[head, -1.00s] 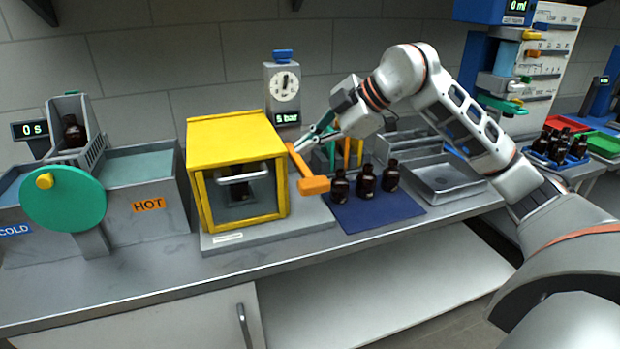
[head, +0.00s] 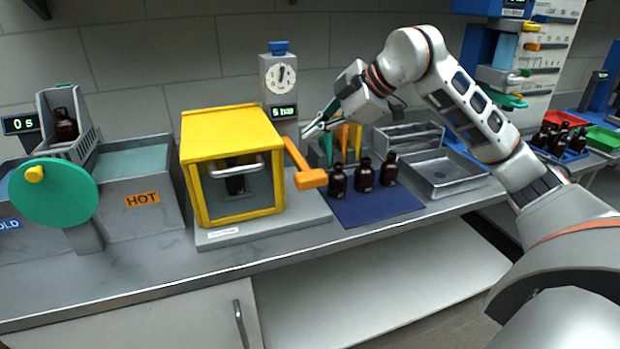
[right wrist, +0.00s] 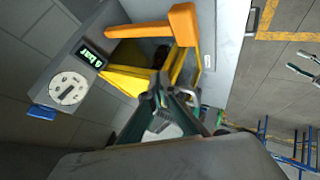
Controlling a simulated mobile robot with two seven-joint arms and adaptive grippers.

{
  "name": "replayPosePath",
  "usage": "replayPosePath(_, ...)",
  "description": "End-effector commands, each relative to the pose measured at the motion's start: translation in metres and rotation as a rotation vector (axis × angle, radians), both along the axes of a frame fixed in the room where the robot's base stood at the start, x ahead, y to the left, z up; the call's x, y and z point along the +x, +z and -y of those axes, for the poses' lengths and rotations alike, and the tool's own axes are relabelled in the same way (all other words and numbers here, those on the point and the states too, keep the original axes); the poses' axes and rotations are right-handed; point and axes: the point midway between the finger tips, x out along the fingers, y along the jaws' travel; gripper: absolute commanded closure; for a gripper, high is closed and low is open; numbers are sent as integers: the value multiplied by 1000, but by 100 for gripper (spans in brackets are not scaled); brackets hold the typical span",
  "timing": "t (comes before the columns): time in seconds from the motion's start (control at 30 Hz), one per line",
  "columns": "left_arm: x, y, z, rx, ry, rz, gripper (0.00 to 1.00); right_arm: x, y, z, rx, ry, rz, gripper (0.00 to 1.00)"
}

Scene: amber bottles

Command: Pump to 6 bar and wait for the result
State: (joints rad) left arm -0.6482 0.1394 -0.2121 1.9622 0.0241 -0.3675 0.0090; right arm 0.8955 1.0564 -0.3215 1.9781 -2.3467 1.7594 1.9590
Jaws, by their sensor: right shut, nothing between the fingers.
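The yellow test chamber (head: 232,130) has its windowed door shut, with a dark bottle (head: 235,184) behind the window. Its orange pump lever (head: 311,179) slants down on the right side; it also shows in the right wrist view (right wrist: 182,25). The gauge post (head: 280,80) behind it carries a dial and a green display (head: 284,111), which seems to read 5 bar. In the right wrist view the digit on the display (right wrist: 91,58) is unclear. My right gripper (head: 306,131) is shut and empty, just above and behind the lever, apart from it.
Three amber bottles (head: 364,175) stand on a blue mat (head: 376,208) right of the lever. A metal tray (head: 443,185) lies further right. The cold and hot baths with a green wheel (head: 52,200) are at left. The counter's front edge is clear.

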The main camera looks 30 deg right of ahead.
Motion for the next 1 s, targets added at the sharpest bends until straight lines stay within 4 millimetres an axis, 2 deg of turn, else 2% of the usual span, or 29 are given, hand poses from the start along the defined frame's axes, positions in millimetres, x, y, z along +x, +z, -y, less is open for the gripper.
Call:
replayPosePath(0.03,-3,-13,0,1,0,-9,49,1,-13,0,0,0,-5,100)
replayPosePath(0.3,-14,-52,-3,21,-6,-40,49,1,-53,0,-1,1,-10,100)
replayPosePath(0.57,0,-46,-8,38,-4,-5,49,1,-70,0,-1,1,-4,100)
replayPosePath(1.0,7,-41,-10,42,-3,8,49,0,-69,0,-1,1,-1,100)
